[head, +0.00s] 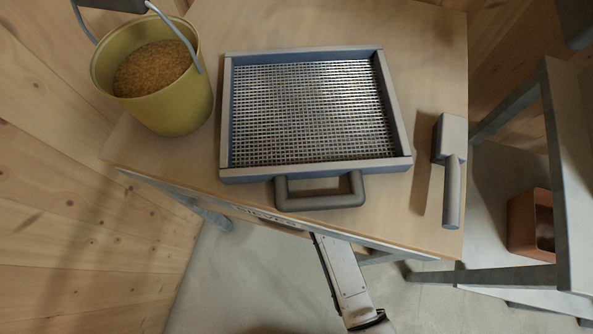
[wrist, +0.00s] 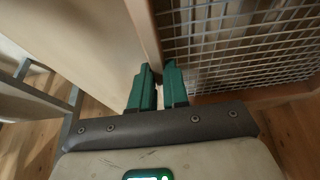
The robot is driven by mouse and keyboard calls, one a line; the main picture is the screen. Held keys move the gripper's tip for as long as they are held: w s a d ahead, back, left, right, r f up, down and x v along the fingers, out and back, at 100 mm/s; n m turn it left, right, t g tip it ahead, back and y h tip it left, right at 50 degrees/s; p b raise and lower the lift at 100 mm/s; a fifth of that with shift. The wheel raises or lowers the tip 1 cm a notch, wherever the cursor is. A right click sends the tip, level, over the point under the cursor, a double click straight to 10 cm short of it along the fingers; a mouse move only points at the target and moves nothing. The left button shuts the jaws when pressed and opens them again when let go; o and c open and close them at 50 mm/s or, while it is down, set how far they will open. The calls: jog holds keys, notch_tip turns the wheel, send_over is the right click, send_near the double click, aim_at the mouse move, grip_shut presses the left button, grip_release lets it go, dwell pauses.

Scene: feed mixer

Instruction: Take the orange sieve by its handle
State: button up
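In the wrist view, a wire mesh in an orange-brown frame (wrist: 216,98) fills the upper right; it looks like the orange sieve. A brown bar (wrist: 146,32) runs down its left side to the fingertips. My gripper (wrist: 160,72) has green fingers with a narrow gap between them. The bar ends right behind or between the tips; I cannot tell which, nor whether they touch it. In the head view, the gripper is hidden below the table edge. The sieve on the table has a blue-grey frame (head: 300,168) and a grey handle (head: 320,202), and nothing holds it.
A yellow bucket of grain (head: 180,108) stands left on the wooden table (head: 425,50). A grey tool with a round handle (head: 452,190) lies right. A metal shelf (head: 515,277) at right holds an orange-brown container (head: 523,224). Wooden walls are close on the left.

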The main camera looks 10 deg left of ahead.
grip_shut()
jog(key=shift+r, duration=0.1)
